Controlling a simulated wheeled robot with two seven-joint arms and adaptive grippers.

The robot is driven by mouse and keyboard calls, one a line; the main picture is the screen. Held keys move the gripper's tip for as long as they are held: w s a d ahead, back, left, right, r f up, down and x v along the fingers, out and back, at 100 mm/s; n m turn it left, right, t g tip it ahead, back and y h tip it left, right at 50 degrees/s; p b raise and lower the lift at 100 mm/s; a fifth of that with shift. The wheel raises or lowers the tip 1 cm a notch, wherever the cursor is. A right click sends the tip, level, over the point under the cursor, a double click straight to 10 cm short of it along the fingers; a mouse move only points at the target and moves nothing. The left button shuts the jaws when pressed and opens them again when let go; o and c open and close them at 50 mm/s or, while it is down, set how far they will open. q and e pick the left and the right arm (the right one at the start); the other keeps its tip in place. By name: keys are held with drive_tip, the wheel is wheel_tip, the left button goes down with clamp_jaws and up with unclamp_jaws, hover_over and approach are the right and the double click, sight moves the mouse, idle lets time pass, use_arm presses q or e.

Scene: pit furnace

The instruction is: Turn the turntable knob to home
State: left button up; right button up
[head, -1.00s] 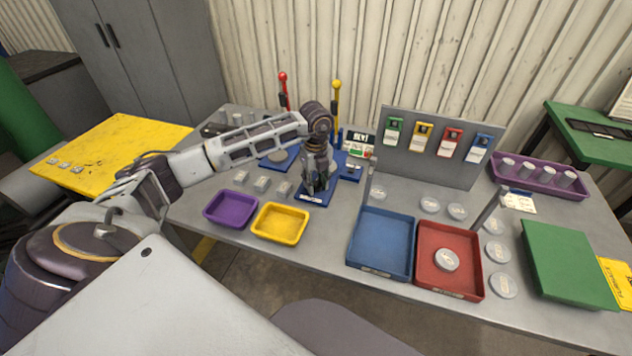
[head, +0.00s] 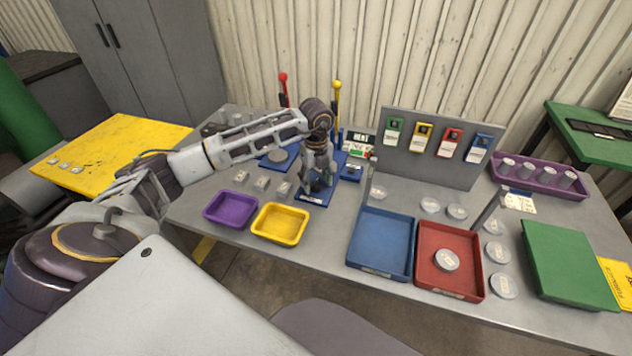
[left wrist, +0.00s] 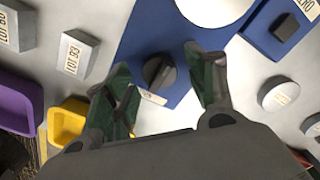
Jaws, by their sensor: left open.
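The turntable's dark round knob (left wrist: 159,73) sits on a blue base plate (left wrist: 150,38) in the left wrist view, with a ridge across its top. A small white label (left wrist: 152,97) lies beside it, too small to read. Part of a pale disc (left wrist: 212,6) shows on the same plate. My left gripper (left wrist: 157,62) is open, its two fingers on either side of the knob; I cannot tell whether they touch it. In the head view my left gripper (head: 318,178) is over the blue plate (head: 314,198) and hides the knob. My right gripper is not in view.
A purple tray (head: 231,221) and a yellow tray (head: 280,236) lie in front of the gripper, with small grey blocks (head: 262,182) behind them. Red (head: 283,78) and yellow (head: 337,85) levers stand behind. Blue (head: 381,267) and red (head: 450,285) trays lie to the right.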

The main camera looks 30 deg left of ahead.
use_arm(q)
wheel_tip(320, 180, up, 11)
idle(0.6)
drive_tip(key=shift+r, duration=0.2)
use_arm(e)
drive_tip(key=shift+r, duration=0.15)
use_arm(q)
wheel_tip(320, 180, up, 10)
drive_tip(key=p, duration=1)
hover_over(316, 181)
drive_tip(key=shift+f, duration=0.15)
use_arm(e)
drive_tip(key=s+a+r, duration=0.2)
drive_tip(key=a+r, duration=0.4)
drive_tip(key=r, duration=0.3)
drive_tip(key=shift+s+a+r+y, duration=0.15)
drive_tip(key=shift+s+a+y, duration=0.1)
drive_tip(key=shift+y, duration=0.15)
